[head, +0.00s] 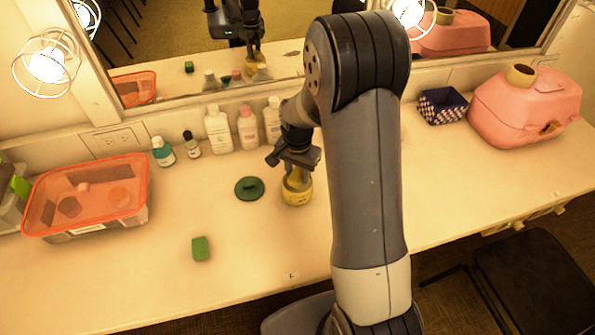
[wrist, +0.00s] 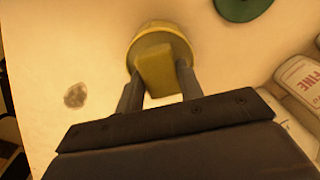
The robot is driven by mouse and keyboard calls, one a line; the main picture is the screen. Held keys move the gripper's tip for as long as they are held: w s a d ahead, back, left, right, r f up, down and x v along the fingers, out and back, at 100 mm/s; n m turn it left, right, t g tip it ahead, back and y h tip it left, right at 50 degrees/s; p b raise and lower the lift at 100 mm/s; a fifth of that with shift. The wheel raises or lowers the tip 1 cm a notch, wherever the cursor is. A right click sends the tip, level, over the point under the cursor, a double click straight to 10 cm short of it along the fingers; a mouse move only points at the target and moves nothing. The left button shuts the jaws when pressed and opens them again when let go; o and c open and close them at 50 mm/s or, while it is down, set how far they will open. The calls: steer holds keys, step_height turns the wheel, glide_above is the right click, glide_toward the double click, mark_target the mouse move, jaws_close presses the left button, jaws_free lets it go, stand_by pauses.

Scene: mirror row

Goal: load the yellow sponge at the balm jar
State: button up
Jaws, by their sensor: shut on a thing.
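My gripper (head: 295,168) points down over the table and is shut on the yellow sponge (wrist: 155,66). In the wrist view the sponge is a pale yellow block between the two fingers. The balm jar (head: 297,197) is a round yellow pot right below my gripper; its rim also shows in the wrist view (wrist: 150,31) around the far end of the sponge. The sponge is over or in the jar's mouth; I cannot tell how deep or whether it touches the balm. The jar's inside is mostly hidden.
A green lid (head: 249,188) lies left of the jar, a green block (head: 200,248) nearer the front. Several bottles (head: 218,130) stand behind. An orange-lidded tub (head: 90,195) is left; a patterned box (head: 442,106) and pink case (head: 525,108) are right. The mirror (head: 190,45) backs the table.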

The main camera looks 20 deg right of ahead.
mark_target(298, 174)
steer(key=shift+f+b, duration=0.4)
steer(key=shift+f, duration=0.05)
stand_by(1.3)
steer(key=shift+r+p, duration=2.45)
steer(key=shift+r, duration=1.15)
steer(key=shift+f, duration=0.1)
